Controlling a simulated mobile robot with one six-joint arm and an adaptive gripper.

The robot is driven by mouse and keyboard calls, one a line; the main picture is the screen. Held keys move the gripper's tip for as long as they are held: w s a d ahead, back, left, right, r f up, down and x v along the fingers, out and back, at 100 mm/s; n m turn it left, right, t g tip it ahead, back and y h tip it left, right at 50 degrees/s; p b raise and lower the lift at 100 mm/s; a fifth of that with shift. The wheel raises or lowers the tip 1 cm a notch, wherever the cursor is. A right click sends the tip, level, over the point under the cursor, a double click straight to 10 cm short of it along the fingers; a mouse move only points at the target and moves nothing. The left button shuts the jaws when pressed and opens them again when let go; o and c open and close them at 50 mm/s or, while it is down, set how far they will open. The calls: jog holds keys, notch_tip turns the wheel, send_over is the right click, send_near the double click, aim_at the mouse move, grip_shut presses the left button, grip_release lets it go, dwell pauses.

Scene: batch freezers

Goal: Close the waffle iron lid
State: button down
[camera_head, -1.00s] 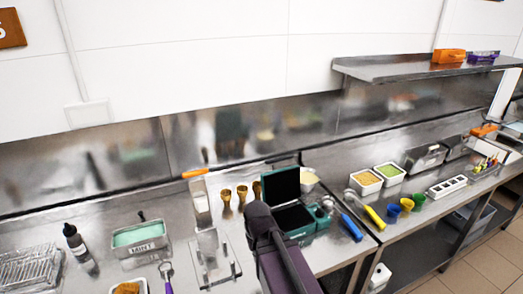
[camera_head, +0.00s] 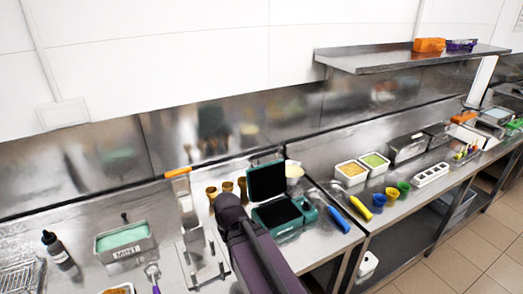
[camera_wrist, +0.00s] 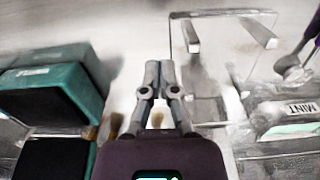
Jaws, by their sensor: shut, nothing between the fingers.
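The waffle iron is teal with black plates, and its lid (camera_head: 266,182) stands open and upright above the base (camera_head: 284,214) in the head view. In the wrist view the lid (camera_wrist: 52,88) is at the left, with the black plate of the base (camera_wrist: 50,160) at the lower left edge. My gripper (camera_wrist: 160,68) is shut and empty in the wrist view, to the right of the lid and apart from it. In the head view my arm stands left of the waffle iron, and my fingertips are hidden.
Several brown cones (camera_head: 227,187) stand in a holder just left of the waffle iron. A mint tub (camera_head: 124,238) is further left. A yellow-handled scoop (camera_head: 352,206) and a blue-handled one (camera_head: 338,219) lie to the right. A steel shelf (camera_head: 390,62) hangs above.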

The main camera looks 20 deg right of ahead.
jog(key=w+d+r+p, duration=1.1)
jog(key=w+r+p, duration=0.1)
jog(key=w, duration=0.2)
jog(key=w+d+r+t+p, duration=0.1)
jog(key=w+d+r+p, duration=0.9)
jog(key=w+r+p, duration=0.2)
jog(key=shift+w+d+r+p, duration=0.4)
jog(key=shift+w+r, duration=0.25)
jog(key=shift+w, duration=0.25)
jog(key=shift+f, duration=0.1)
notch_tip(320, 180, down, 10)
jog(key=w+b, duration=0.1)
jog(key=b, duration=0.9)
jog(key=s, duration=0.2)
jog(key=s+r+p, duration=0.1)
jog(key=shift+s, duration=0.35)
jog(key=shift+s+t, duration=0.1)
jog(key=shift+t, duration=0.2)
